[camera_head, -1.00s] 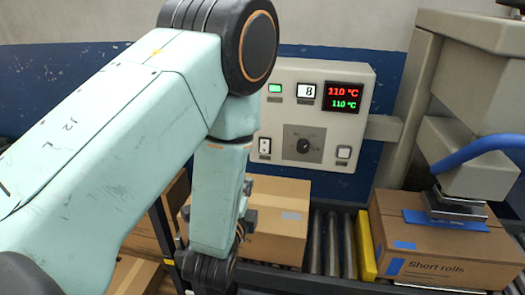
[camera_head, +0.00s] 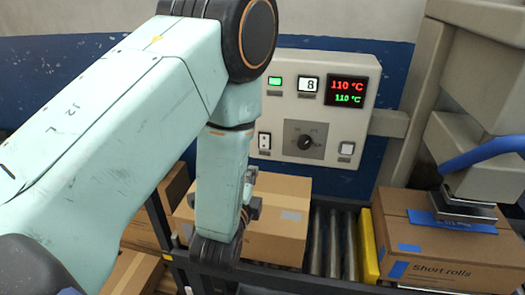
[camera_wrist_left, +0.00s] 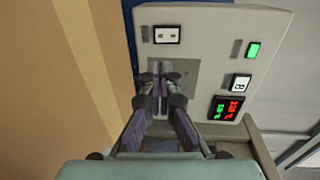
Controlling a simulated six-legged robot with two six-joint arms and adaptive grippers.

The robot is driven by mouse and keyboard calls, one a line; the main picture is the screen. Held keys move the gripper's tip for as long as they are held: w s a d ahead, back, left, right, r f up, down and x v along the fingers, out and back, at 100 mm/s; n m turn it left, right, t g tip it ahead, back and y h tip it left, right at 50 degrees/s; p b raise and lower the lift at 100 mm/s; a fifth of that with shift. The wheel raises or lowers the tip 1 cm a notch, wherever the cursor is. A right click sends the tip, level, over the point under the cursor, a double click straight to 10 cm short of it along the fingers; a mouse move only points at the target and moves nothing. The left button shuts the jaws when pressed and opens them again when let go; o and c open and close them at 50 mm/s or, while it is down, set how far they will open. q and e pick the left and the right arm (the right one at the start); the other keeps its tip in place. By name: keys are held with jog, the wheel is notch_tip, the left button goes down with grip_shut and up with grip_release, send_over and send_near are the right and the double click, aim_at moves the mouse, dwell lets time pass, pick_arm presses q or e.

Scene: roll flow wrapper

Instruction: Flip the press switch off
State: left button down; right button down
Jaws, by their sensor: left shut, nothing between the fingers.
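A grey control panel (camera_head: 280,105) is on the wall in the head view. It carries a left rocker switch (camera_head: 264,142), a round dial (camera_head: 305,142) and a right rocker switch (camera_head: 346,148). I cannot read which rocker is the press switch. The wrist view shows the panel turned sideways, with the left rocker (camera_wrist_left: 166,34) at the top. My left gripper (camera_wrist_left: 162,76) is shut and empty there, its fingertips in front of the dial area and below that rocker. It hides the right rocker. In the head view my own arm mostly hides this gripper. My right gripper is not in view.
A green lamp (camera_head: 275,81), a counter reading 8 (camera_head: 308,84) and a 110 °C display (camera_head: 347,92) sit above the switches. A cardboard box (camera_head: 285,235) stands below the panel by the rollers (camera_head: 323,240). A "Short rolls" box (camera_head: 440,250) is under a press head.

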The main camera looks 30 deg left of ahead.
pick_arm(q)
send_near(265, 146)
jog(key=x, duration=0.5)
jog(key=shift+a, duration=0.1)
jog(key=shift+x, duration=0.75)
jog(key=shift+w, duration=0.15)
jog(key=shift+f+b, duration=0.1)
jog(key=shift+b, duration=0.25)
jog(key=shift+w+a+f+t+y+b, duration=0.1)
jog(key=shift+w+f+t+y+b, duration=0.15)
jog(key=shift+b, duration=0.4)
jog(key=shift+r, duration=0.25)
jog(key=v, duration=1.2)
jog(key=shift+s+f, duration=0.1)
